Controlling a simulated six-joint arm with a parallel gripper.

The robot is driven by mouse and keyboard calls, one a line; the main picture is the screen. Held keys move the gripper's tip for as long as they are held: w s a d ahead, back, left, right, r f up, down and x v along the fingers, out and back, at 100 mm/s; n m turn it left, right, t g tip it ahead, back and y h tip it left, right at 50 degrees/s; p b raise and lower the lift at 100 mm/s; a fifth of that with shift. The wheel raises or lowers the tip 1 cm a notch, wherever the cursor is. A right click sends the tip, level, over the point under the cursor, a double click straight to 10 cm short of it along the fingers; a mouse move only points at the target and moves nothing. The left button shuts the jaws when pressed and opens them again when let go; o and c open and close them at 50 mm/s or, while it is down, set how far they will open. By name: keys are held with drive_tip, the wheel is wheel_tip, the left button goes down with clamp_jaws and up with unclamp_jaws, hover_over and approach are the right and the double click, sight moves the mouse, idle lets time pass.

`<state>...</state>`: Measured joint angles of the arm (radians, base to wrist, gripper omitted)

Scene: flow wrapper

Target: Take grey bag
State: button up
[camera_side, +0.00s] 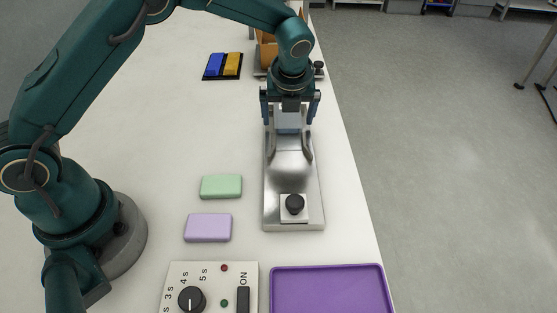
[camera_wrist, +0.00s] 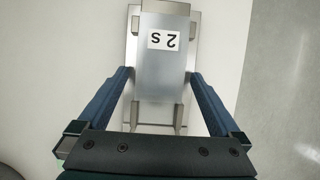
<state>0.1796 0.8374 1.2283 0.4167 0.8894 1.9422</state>
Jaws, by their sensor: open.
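The grey bag (camera_side: 288,120) is a pale blue-grey piece between the fingers of my gripper (camera_side: 291,114), over the far part of a shiny metal sealer (camera_side: 291,176). In the wrist view the bag (camera_wrist: 161,75) looks like a flat grey face with a white "2 s" label (camera_wrist: 164,40). In that view my gripper's two blue fingers stand apart on either side of it. The gripper is open. I cannot tell whether either finger touches the bag. My gripper hides the bag's upper part in the side view.
A green block (camera_side: 221,187) and a lilac block (camera_side: 208,228) lie left of the sealer. A control box with a dial (camera_side: 213,290) and a purple tray (camera_side: 330,268) are at the front. A dark tray with blue and yellow pieces (camera_side: 222,66) and an orange-brown object (camera_side: 267,56) are behind.

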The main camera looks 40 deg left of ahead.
drive_tip(key=shift+w+f, duration=0.1)
drive_tip(key=shift+f, duration=0.15)
drive_tip(key=c, duration=1.2)
drive_tip(key=shift+c, duration=0.2)
